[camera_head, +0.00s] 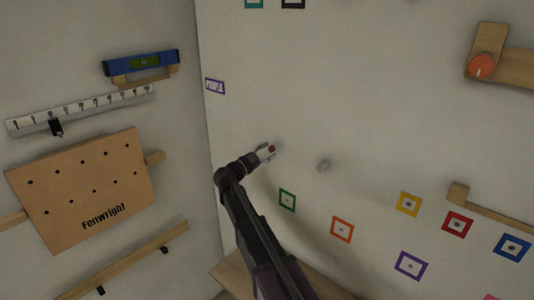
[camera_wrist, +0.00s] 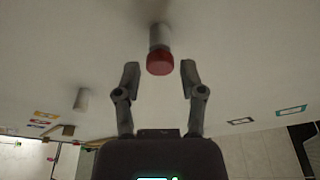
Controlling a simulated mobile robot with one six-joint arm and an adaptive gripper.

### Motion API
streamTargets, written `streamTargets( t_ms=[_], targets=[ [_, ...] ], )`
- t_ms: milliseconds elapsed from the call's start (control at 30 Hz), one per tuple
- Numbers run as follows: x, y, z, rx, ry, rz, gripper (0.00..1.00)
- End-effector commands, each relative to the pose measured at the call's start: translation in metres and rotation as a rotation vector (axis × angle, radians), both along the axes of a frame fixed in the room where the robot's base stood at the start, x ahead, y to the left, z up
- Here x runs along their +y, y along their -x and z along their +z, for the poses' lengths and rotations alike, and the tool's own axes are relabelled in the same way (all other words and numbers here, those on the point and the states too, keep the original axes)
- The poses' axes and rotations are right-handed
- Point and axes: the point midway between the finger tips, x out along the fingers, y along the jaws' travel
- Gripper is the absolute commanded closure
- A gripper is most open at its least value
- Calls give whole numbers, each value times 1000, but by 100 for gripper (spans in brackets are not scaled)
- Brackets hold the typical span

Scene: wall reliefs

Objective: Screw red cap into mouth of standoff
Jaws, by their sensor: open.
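The red cap (camera_wrist: 160,64) sits on the outer end of a grey standoff (camera_wrist: 160,37) that sticks out from the wall. My gripper (camera_wrist: 160,72) is open, with its fingertips on either side of the cap and a visible gap to each side. In the head view the red cap (camera_head: 271,149) shows at the tip of my gripper (camera_head: 267,153). A second grey standoff (camera_head: 323,165) without a cap stands on the wall to the right; it also shows in the wrist view (camera_wrist: 82,99) at the left. I cannot tell whether the cap is threaded in.
Coloured square frames, such as the green one (camera_head: 288,200) and orange one (camera_head: 342,229), are on the wall below. A wooden block with an orange knob (camera_head: 482,66) is at the upper right. A pegboard (camera_head: 85,187) hangs on the left wall. The wall around the standoffs is clear.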

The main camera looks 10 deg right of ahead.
Motion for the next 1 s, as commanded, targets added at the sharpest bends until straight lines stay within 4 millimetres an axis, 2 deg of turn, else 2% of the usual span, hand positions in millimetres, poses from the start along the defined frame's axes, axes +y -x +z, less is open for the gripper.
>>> streamTargets(
  t_ms=[233, 700, 1000],
  targets=[
    [0, 1, -1, 58, 43, 1, 48],
    [-1, 2, -1, 362, 262, 0, 48],
    [-1, 1, -1, 405, 294, 0, 48]
  ],
)
